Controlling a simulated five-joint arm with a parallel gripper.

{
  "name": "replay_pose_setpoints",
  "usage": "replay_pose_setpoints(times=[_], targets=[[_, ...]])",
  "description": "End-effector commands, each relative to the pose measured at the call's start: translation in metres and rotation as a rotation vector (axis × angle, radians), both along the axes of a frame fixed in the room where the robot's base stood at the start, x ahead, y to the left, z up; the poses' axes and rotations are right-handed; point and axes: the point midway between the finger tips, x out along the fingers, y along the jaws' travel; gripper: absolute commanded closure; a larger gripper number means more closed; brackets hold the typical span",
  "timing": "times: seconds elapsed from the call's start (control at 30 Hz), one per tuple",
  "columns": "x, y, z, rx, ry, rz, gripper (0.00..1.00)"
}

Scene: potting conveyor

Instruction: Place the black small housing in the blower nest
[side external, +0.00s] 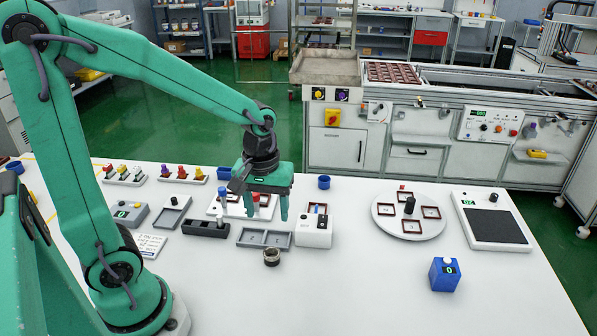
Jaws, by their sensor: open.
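My gripper (267,214) hangs pointing down over the middle of the white table, with its two green fingers apart and nothing visible between them. Behind and below it is a white tray (213,208) with red-framed pieces, partly hidden by the fingers. I cannot tell for certain which piece is the black small housing. A long black block with recesses (206,229) lies left of the gripper. A white box (314,238) with a dark red frame on top and a black knob stands just right of the gripper. No part is clearly recognisable as the blower nest.
A grey two-compartment tray (251,239) and a small dark cup (272,257) lie in front of the gripper. A round white turntable (410,230), a scale (491,217) and a blue box (444,275) stand right. The front of the table is clear.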

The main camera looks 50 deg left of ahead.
Motion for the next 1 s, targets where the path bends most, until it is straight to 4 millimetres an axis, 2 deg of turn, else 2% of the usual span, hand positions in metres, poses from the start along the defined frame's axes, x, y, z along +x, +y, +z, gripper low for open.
replay_pose_setpoints(times=[0.27, 0.6, 0.8, 1.0], targets=[[-0.017, -0.002, 0.04, 0.022, -0.13, -0.195, 0.44], [-0.049, -0.005, 0.084, 0.096, -0.306, -0.483, 0.44], [-0.066, -0.006, 0.101, 0.153, -0.389, -0.624, 0.44], [-0.075, -0.006, 0.108, 0.186, -0.429, -0.697, 0.44]])
